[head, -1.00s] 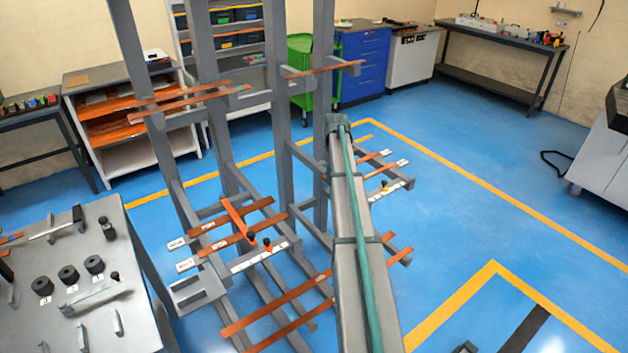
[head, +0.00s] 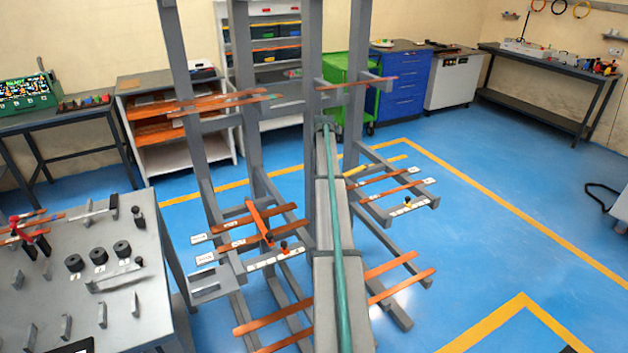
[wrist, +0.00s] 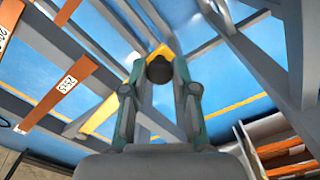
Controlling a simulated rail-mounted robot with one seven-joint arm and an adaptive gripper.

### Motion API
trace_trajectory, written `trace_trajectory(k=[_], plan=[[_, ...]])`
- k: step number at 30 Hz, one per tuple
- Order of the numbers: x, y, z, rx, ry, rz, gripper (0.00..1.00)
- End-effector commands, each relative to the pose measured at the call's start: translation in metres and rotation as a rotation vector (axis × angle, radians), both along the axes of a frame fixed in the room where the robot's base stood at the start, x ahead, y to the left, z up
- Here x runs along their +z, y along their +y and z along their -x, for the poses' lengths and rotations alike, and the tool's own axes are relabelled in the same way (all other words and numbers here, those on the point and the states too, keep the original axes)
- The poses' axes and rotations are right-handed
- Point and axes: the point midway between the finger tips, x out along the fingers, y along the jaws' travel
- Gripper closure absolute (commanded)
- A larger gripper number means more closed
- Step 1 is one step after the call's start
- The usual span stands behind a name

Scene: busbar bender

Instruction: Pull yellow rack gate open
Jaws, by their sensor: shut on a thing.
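In the wrist view my gripper (wrist: 158,70) is shut on a dark round knob (wrist: 159,69) on the yellow rack gate (wrist: 101,115). The gate shows as a yellow bar, running from lower left to just beyond the fingertips. In the head view a short yellow bar that looks like the gate (head: 356,172) shows just right of my arm, at the right-hand rack arms. My gripper is hidden behind my arm there. How far the gate stands open is hard to tell.
The grey rack (head: 250,110) surrounds my arm with posts and shelf arms. Copper bars (head: 275,318) lie on them, and an orange gate (head: 259,220) crosses the left-hand arms. A grey worktable (head: 90,300) stands at left.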

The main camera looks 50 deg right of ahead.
Motion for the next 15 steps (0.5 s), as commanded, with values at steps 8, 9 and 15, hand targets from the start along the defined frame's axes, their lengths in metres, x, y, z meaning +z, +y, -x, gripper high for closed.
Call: trace_trajectory(k=[8,9,15], plan=[[0.0004,-0.0031,0.0014,-0.013,0.001,0.001,1.00],[0.0004,-0.0031,0.0014,-0.013,0.001,0.001,1.00],[0.0004,-0.0033,0.0014,-0.012,0.001,0.001,0.57]])
